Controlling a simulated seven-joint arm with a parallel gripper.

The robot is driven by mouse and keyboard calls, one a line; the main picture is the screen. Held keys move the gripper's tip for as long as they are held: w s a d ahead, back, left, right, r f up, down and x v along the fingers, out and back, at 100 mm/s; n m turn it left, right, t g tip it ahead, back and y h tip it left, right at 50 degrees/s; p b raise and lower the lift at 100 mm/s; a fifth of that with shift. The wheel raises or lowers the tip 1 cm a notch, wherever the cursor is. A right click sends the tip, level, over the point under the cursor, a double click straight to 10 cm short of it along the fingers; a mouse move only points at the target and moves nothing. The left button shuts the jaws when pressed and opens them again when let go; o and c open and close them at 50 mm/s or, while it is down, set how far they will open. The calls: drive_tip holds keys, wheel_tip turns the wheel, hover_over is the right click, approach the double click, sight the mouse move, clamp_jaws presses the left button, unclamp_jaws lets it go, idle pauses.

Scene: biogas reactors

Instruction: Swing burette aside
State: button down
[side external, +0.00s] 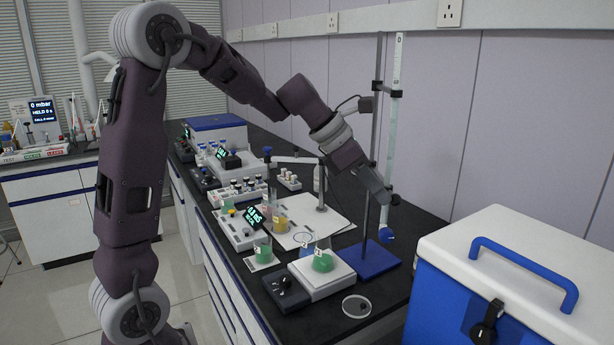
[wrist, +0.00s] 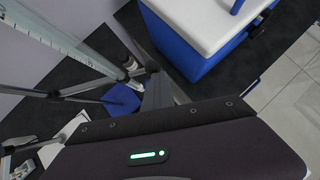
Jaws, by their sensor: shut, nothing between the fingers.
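The burette (side external: 395,105) is a tall, clear graduated tube held upright by a clamp on a grey rod stand with a blue base (side external: 378,262). A blue knob (side external: 387,236) shows low on it, above the base. My gripper (side external: 385,198) is shut and empty, pointing down beside the burette's lower part. I cannot tell whether it touches the tube. In the wrist view the burette (wrist: 50,36) slants across the upper left, and its lower end comes close to my gripper (wrist: 154,76). The blue base (wrist: 122,99) is partly hidden there by the rod and my gripper.
A flask of green liquid (side external: 323,262) stands on a white plate device (side external: 318,280) left of the stand. A blue-and-white cool box (side external: 520,265) stands at the right front. Flasks, vials and small instruments crowd the bench leftward. The wall is close behind the burette.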

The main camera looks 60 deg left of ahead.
drive_tip(key=shift+w+d+r, duration=0.1)
drive_tip(key=shift+d, duration=0.25)
drive_tip(key=s+a+r, duration=0.4)
drive_tip(key=s+r, duration=0.4)
drive_tip(key=s, duration=0.2)
drive_tip(key=s+d+f+m+y, duration=0.1)
drive_tip(key=s+d+f+m, duration=0.2)
drive_tip(key=s+m, duration=0.3)
drive_tip(key=s+d+f+m+y, duration=0.1)
drive_tip(key=s+d+f+m, duration=0.2)
drive_tip(key=s+m, duration=0.4)
drive_tip(key=s+d+f+m+g+y, duration=0.1)
drive_tip(key=s+d+f+m, duration=0.2)
drive_tip(key=m, duration=1.4)
drive_tip(key=s, duration=0.4)
drive_tip(key=shift+d+f+y, duration=0.25)
drive_tip(key=shift+f+y, duration=0.15)
